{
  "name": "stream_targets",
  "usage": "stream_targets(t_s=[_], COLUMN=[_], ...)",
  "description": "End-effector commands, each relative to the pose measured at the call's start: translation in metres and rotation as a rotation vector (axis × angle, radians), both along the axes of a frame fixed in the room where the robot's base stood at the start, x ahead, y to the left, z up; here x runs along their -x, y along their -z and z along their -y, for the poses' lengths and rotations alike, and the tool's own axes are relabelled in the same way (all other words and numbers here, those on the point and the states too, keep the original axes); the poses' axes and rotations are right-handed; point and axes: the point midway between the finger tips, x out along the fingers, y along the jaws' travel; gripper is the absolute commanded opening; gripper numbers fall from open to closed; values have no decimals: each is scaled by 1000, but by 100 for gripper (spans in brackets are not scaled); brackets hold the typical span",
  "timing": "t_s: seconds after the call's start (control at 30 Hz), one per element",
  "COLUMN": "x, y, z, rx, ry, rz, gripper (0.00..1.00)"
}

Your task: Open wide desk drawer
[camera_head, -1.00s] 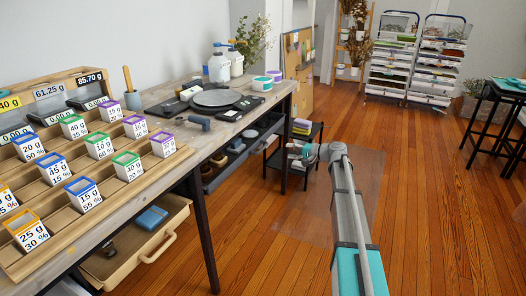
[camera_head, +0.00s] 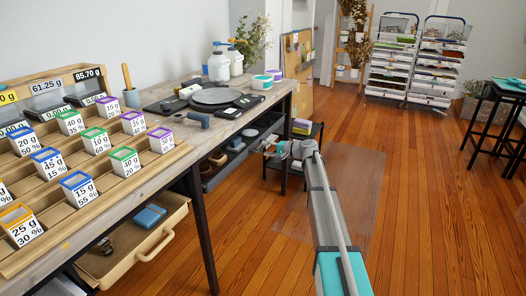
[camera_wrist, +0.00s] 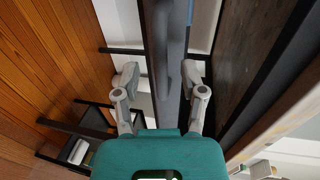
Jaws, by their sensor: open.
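A long dark grey drawer (camera_head: 228,168) sits under the desktop, with small items inside it. In the wrist view, a grey front (camera_wrist: 178,35) with a bar-like handle (camera_wrist: 164,80) stands between my fingers; it looks like the same drawer. My gripper (camera_wrist: 161,80) is open, one finger on each side of the handle, with gaps visible on both sides. How deep the fingers reach past the handle is hard to tell. In the head view my gripper (camera_head: 272,148) is beside the desk's far leg, and its fingers are small and unclear there.
A light wooden drawer (camera_head: 158,246) stands pulled out at the lower left, holding a blue item. Desk legs (camera_head: 203,228) and a small black rack (camera_head: 306,133) are close by. The desktop (camera_head: 200,140) carries labelled cups and tools. Floor right of my arm is clear.

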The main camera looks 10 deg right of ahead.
Motion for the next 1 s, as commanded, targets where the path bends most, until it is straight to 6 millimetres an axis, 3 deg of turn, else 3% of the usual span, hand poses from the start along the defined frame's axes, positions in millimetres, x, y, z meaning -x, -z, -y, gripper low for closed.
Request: stream_targets(t_s=[0.23,0.63,0.67,0.93,1.0], x=[-13,-15,-15,-15,-15], y=[5,5,5,6,6], z=[-18,-21,-21,-21,-21], rx=[0,0,0,0,1], ry=[0,0,0,0,0], rz=[0,0,0,0,-1], gripper=[54,54,52,2,0])
